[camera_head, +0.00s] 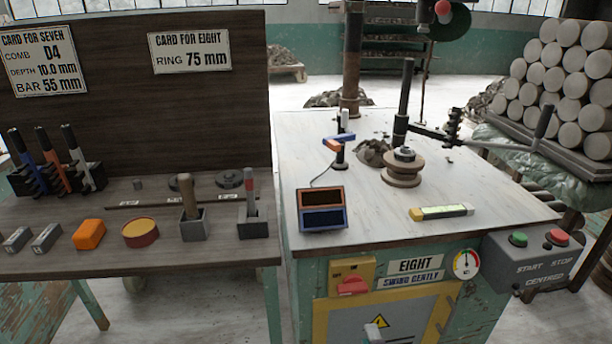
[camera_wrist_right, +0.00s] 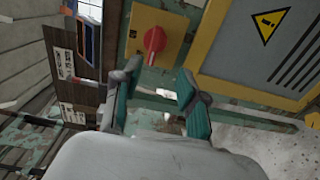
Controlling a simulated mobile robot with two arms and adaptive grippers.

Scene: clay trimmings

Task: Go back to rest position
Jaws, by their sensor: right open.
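My right gripper (camera_wrist_right: 160,78) shows in the right wrist view with its two teal-padded fingers spread apart. Nothing is between the fingertips. The fingers point toward the front of the green machine cabinet, near its yellow switch plate with a red knob (camera_wrist_right: 155,39) and the yellow-framed door (camera_wrist_right: 215,62). I cannot tell whether the fingers touch the cabinet. In the head view, a small grey shape at the bottom in front of the cabinet door is too cut off to identify. My left gripper is in neither view.
The machine table (camera_head: 300,160) holds a brown stacked disc piece (camera_head: 403,170), a clay heap (camera_head: 371,152), a small display (camera_head: 322,208) and a yellow-black bar (camera_head: 441,212). A tool bench (camera_head: 130,262) stands left. A start-stop box (camera_head: 537,262) and stacked clay cylinders (camera_head: 570,80) are right.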

